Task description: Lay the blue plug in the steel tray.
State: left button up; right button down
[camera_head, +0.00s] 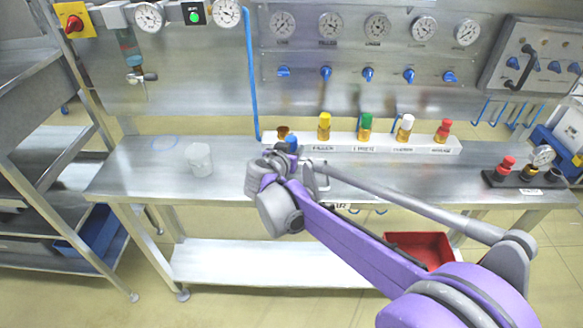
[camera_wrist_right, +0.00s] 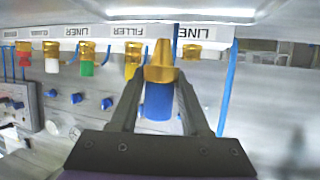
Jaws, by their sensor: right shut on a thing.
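The blue plug (camera_wrist_right: 158,100) has a brass end (camera_wrist_right: 160,62) and sits between the two fingers of my right gripper (camera_wrist_right: 155,108), which is shut on it. In the head view the plug (camera_head: 291,142) shows as a small blue and brass piece at the left end of the white rack (camera_head: 390,142), beside my right gripper (camera_head: 284,150). I cannot tell whether it is clear of the rack. I cannot make out the steel tray; my right arm covers part of the bench. My left gripper is not in view.
Yellow (camera_head: 325,126), green (camera_head: 365,127), white (camera_head: 405,127) and red (camera_head: 442,131) plugs stand in the rack. A whitish cup (camera_head: 199,159) stands on the steel bench (camera_head: 140,170) at left. A black holder (camera_head: 525,180) is at right. A red bin (camera_head: 421,248) is below.

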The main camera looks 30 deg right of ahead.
jog(key=shift+f+b, duration=0.35)
jog(key=shift+f, duration=2.05)
jog(key=shift+f, duration=0.1)
jog(key=shift+c, duration=1.9)
grip_release()
jog(key=shift+r, duration=0.2)
jog(key=p+v, duration=0.1)
jog(key=v, duration=1.1)
jog(key=s+a+f+n+g+y, duration=0.1)
jog(key=s+a+f+n+y, duration=0.1)
jog(key=s, duration=0.5)
jog(key=s+a+f+n+g+y, duration=0.2)
jog(key=s+a+f+n+y, duration=0.1)
jog(key=s+f, duration=0.4)
jog(key=s+a+f+n+g+y, duration=0.1)
jog(key=s+f+n+y, duration=0.3)
jog(key=s, duration=0.5)
jog(key=shift+a+f+y, duration=0.3)
jog(key=shift+a+f, duration=0.45)
